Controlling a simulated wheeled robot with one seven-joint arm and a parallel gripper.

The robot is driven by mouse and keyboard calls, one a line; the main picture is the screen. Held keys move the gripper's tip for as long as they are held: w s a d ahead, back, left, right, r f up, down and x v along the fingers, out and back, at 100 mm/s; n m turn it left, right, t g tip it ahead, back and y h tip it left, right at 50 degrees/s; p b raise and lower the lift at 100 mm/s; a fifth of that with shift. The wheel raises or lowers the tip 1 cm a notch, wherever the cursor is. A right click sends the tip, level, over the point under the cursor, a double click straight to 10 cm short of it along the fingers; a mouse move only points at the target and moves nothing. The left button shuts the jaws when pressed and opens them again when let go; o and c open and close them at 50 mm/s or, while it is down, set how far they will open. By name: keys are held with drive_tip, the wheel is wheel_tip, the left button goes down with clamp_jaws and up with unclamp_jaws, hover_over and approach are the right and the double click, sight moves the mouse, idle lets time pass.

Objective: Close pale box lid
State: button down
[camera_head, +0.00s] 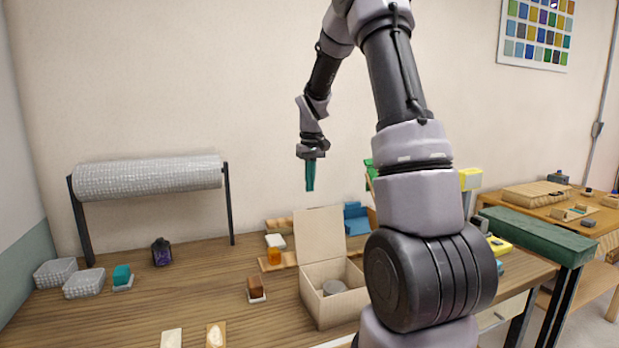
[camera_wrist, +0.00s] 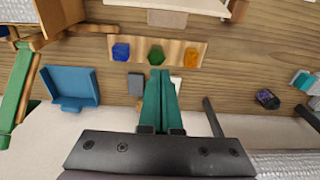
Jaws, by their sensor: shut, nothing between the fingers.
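The pale box (camera_head: 340,314) stands on the wooden table in the head view, right of the middle. Its lid (camera_head: 321,236) is up, rising from the box's back edge. A round grey thing (camera_head: 334,287) lies inside the box. My gripper (camera_head: 310,188) hangs in the air above and behind the lid, apart from it, with its green fingers pointing down. In the wrist view my gripper (camera_wrist: 161,74) shows its green fingers together with nothing between them. A pale box-like edge (camera_wrist: 190,6) shows at the top of the wrist view, cut off by the frame.
A wooden strip (camera_wrist: 184,52) holds blue, green and orange pieces. A blue tray (camera_wrist: 70,86) lies beside it. A roll of bubble wrap (camera_head: 148,178) hangs on a stand at left. A brown block (camera_head: 255,287) sits left of the box. My arm covers part of the table at right.

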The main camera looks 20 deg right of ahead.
drive_tip(key=shift+s+f, duration=0.9)
drive_tip(key=shift+f, duration=0.2)
drive_tip(key=shift+s+f, duration=0.85)
drive_tip(key=shift+f, duration=0.25)
drive_tip(key=shift+s, duration=0.1)
